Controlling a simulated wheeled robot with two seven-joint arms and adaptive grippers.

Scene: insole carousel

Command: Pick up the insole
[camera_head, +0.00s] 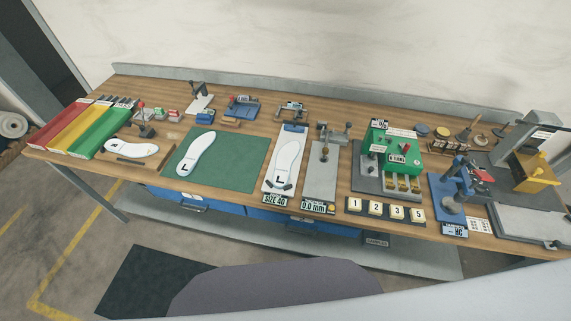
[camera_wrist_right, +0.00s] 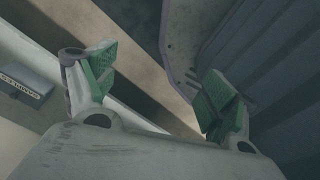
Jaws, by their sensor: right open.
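A white insole (camera_head: 196,154) marked L lies flat on the green mat (camera_head: 239,165) on the workbench in the head view. Another white insole (camera_head: 287,160) marked L lies on a white plate at the SIZE 40 label (camera_head: 275,199). A third white sole shape (camera_head: 133,147) lies in a wooden holder at the left. My right gripper (camera_wrist_right: 158,88) shows in the right wrist view, its green-padded fingers wide apart with nothing between them. It is away from the insoles. My left gripper is not in view.
Red, yellow and green bins (camera_head: 82,127) stand at the bench's left end. A grey block with a 0.0 mm label (camera_head: 318,208), numbered blocks (camera_head: 385,210), a green device (camera_head: 395,145) and a blue press (camera_head: 450,190) fill the right. The mat's right half is bare.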

